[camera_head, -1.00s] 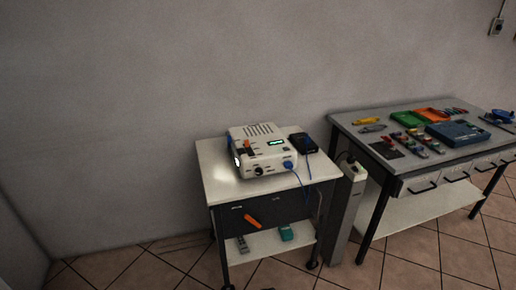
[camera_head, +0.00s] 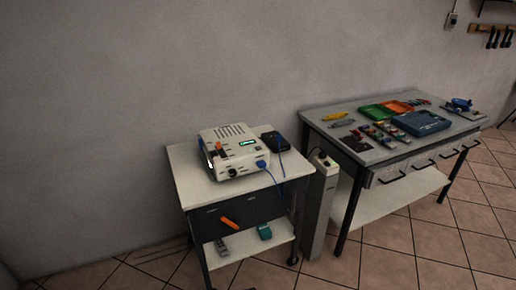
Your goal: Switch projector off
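A cream projector (camera_head: 234,150) sits on top of a small white-topped cart (camera_head: 192,185) left of the workbench. A small green display (camera_head: 248,143) is lit on it, and a bright spot shows at its left side. An orange part (camera_head: 219,147) stands on its top near the left, and a dark round knob or lens (camera_head: 233,172) is on its front. A blue cable (camera_head: 265,166) is plugged into the front right and hangs toward the cart's edge. My gripper is not in view.
A black box (camera_head: 272,141) lies right of the projector. A grey post with a socket (camera_head: 321,205) stands between the cart and the workbench (camera_head: 330,125), which holds trays, small parts and a blue case (camera_head: 421,122). Tiled floor (camera_head: 390,255) is open in front.

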